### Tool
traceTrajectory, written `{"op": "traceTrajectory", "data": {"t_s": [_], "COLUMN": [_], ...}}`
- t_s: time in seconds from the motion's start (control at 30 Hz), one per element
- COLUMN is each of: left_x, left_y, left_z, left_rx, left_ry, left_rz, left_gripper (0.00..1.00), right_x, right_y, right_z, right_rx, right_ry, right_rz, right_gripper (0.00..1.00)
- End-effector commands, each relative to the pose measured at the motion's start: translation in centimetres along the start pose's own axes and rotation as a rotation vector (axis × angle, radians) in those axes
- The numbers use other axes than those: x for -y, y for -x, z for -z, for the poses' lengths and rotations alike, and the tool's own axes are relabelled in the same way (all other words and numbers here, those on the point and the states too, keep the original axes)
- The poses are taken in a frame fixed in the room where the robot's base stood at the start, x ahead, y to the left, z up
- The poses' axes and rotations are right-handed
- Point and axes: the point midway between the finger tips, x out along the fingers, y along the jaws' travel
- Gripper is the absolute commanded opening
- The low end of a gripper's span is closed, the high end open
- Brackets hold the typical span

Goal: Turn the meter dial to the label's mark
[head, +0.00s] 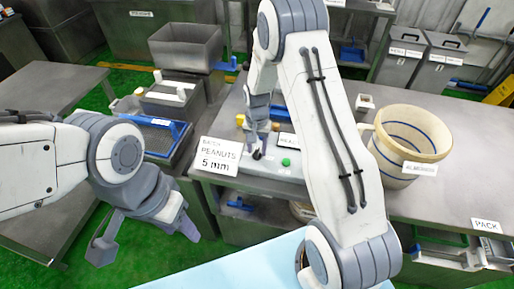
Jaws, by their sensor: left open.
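My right gripper (257,143) points down just above the dark part. Whether it touches, and its finger gap, are unclear. My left gripper (146,242) is open and empty at lower left, over the floor, away from the panel.
A cream tub (411,138) with blue bands, labelled almonds, stands right of my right arm.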

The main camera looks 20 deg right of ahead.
Motion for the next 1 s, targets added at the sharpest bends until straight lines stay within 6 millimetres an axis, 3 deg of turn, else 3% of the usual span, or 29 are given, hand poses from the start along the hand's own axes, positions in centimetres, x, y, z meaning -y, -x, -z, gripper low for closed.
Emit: {"op": "traceTrajectory", "data": {"t_s": [0.23, 0.7, 1.0], "left_x": [0.0, 0.2, 0.2], "left_y": [-0.3, -2.3, -2.4], "left_z": [0.0, -0.1, -0.1], "left_rx": [0.0, 0.0, 0.0], "left_ry": [0.0, -0.001, -0.001], "left_rz": [0.0, 0.0, 0.0], "left_gripper": [0.5, 0.5, 0.5], "right_x": [0.0, 0.0, 0.0], "right_y": [0.7, 9.0, 10.5], "right_z": [0.0, 0.1, 0.0], "right_rx": [-0.001, -0.003, 0.001], "right_ry": [0.0, 0.0, 0.0], "right_rz": [0.001, 0.002, 0.0], "right_gripper": [0.47, 0.47, 0.47]}}
